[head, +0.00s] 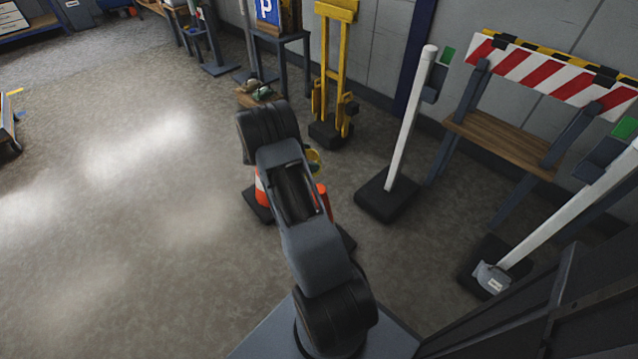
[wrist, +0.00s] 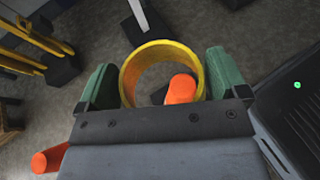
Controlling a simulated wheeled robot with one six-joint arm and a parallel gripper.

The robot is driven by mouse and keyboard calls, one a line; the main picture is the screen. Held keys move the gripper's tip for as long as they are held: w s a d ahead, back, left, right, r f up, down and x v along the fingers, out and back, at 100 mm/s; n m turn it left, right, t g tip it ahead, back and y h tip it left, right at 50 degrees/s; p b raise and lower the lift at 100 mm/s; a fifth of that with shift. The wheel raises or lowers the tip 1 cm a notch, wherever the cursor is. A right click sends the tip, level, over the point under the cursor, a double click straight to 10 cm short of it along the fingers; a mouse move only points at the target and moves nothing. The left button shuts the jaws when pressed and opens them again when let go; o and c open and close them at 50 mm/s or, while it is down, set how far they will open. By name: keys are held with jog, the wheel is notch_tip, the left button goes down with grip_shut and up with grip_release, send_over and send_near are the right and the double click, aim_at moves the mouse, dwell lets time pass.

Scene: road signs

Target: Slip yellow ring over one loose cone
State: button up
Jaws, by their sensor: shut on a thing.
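My gripper (wrist: 161,68) is shut on the yellow ring (wrist: 157,48), with a green finger on each side of it. Through the ring's opening I see the orange tip of a cone (wrist: 181,89), off toward the lower right of the opening. I cannot tell whether the tip is inside the ring or below it. A second orange cone (wrist: 50,159) shows at the lower left of the wrist view. In the head view my arm hides much: the yellow ring (head: 314,157) peeks out on its right, above an orange cone (head: 323,196); an orange-and-white cone (head: 262,188) is on its left.
A white post on a black base (head: 386,195) stands right of the cones, with another white post (head: 550,215) farther right. A yellow stand (head: 335,70) is behind, and a striped barrier (head: 553,76) stands by the wall.

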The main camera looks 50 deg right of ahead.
jog(key=m+g+y+b, duration=0.1)
jog(key=m+g+b, duration=0.1)
send_over(319, 186)
jog(key=f, duration=0.5)
jog(key=shift+s+a+f, duration=0.25)
jog(key=shift+s+a, duration=0.15)
notch_tip(319, 186, down, 8)
jog(key=b, duration=0.7)
jog(key=shift+r, duration=0.1)
jog(key=shift+f+b, duration=1.2)
jog(key=shift+f, duration=1)
jog(key=o, duration=0.6)
jog(key=shift+r, duration=0.1)
notch_tip(319, 186, up, 15)
jog(key=p, duration=1.2)
